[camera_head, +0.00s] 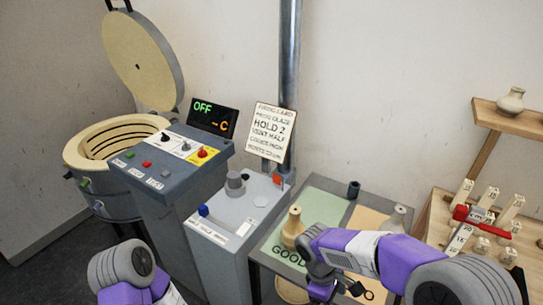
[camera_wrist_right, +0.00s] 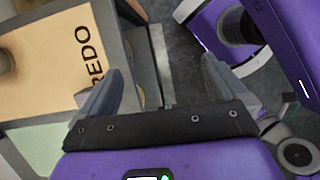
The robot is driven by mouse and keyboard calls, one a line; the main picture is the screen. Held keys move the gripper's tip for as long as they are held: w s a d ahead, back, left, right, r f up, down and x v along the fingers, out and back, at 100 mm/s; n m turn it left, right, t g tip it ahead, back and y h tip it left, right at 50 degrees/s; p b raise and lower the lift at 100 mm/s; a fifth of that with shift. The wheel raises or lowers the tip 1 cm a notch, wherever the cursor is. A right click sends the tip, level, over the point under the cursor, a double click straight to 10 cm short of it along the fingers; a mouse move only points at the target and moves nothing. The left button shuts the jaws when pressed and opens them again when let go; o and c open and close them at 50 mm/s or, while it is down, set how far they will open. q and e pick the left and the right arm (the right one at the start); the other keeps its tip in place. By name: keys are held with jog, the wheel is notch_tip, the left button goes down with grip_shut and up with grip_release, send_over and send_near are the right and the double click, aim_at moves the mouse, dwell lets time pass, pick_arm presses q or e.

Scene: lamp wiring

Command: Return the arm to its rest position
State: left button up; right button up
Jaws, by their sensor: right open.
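My right arm (camera_head: 360,250) is purple and grey and comes in from the right in the head view, reaching across the front of the sorting table. Its gripper is low in that view and partly hidden by the arm. In the right wrist view the right gripper (camera_wrist_right: 160,88) is open, with two grey fingers spread wide and nothing between them. Beyond the fingers are the table's edge and the dark floor. My left arm (camera_head: 130,272) shows only in part at the lower left of the head view; its gripper is out of sight.
Left are a grey control box (camera_head: 172,165) and a kiln (camera_head: 110,140) with raised lid. A rack (camera_head: 440,215) with several labelled pieces stands right.

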jog(key=s+a+f+m+t+y, duration=0.1)
jog(key=f+m, duration=0.3)
jog(key=f, duration=0.4)
jog(key=s+a+f+m+t+y, duration=0.1)
jog(key=s+a+f+m+y, duration=0.1)
jog(key=f, duration=0.7)
jog(key=s+a+f+m+y, duration=0.2)
jog(key=s+f+m+y, duration=0.1)
jog(key=f+m, duration=0.5)
jog(key=shift+f+t+y, duration=0.4)
jog(key=shift+f+y, duration=0.1)
jog(key=shift+y, duration=0.2)
jog(key=shift+s+a, duration=0.1)
